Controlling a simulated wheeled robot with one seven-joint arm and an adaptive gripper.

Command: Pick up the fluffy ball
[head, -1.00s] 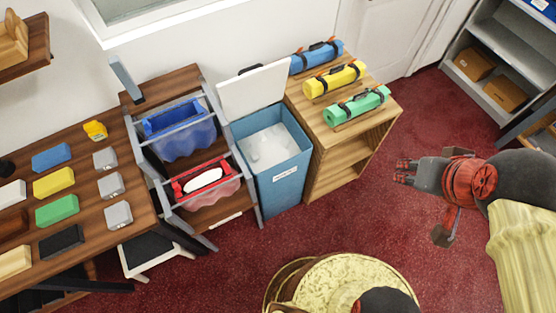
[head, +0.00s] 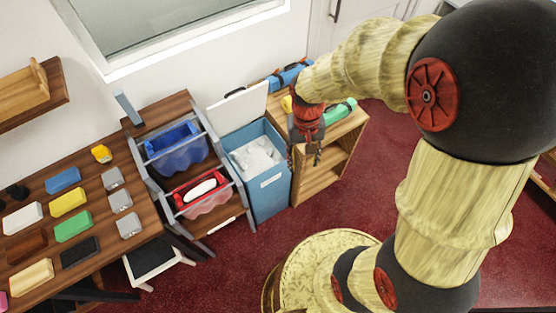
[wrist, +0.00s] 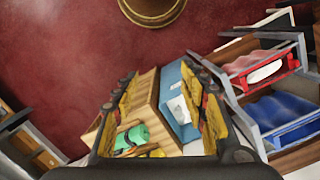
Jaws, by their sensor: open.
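I cannot make out a clear fluffy ball in any view. A white rounded oblong thing (head: 200,189) lies in the red-rimmed basket (head: 178,197); it also shows in the wrist view (wrist: 265,70). Whether it is fluffy I cannot tell. Crumpled white stuff (head: 256,156) lies inside the open blue bin (head: 270,196). My gripper (head: 304,157) is open and empty, pointing down, in front of the wooden shelf and just right of the bin in the head view. In the wrist view, its fingers (wrist: 160,88) stand wide apart, with bin and shelf beyond them.
A blue basket (head: 176,148) sits above the red-rimmed one in the rack. The bin's white lid (head: 238,108) stands up. Green (head: 341,111) and other rolls lie on the shelf unit. The left table (head: 100,225) holds several coloured blocks. Red carpet lies open in front.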

